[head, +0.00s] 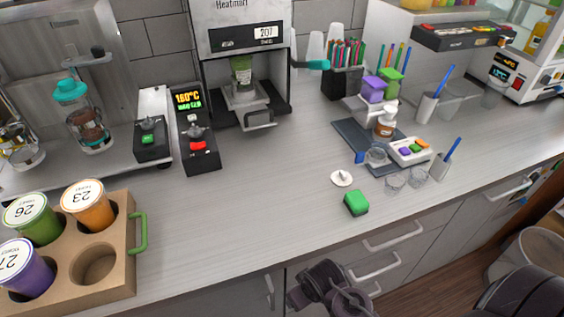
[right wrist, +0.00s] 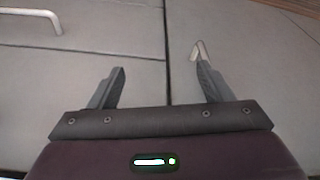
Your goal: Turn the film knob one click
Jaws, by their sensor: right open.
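The cup sealer (head: 240,30), a grey machine with a lit display, stands at the back centre of the counter. A cup with green contents (head: 242,72) sits in its front. I cannot clearly make out which part is the film knob. My right gripper (head: 312,290) is low in front of the counter's front edge, well away from the sealer. In the right wrist view its jaws (right wrist: 160,88) are open and empty, facing cabinet fronts. My left gripper is not in view.
A cup holder (head: 122,262) with several lidded cups stands at front left. Small control boxes (head: 200,150) stand left of the sealer. A green block (head: 356,203) and a white disc (head: 342,178) lie right of centre. The middle counter is clear.

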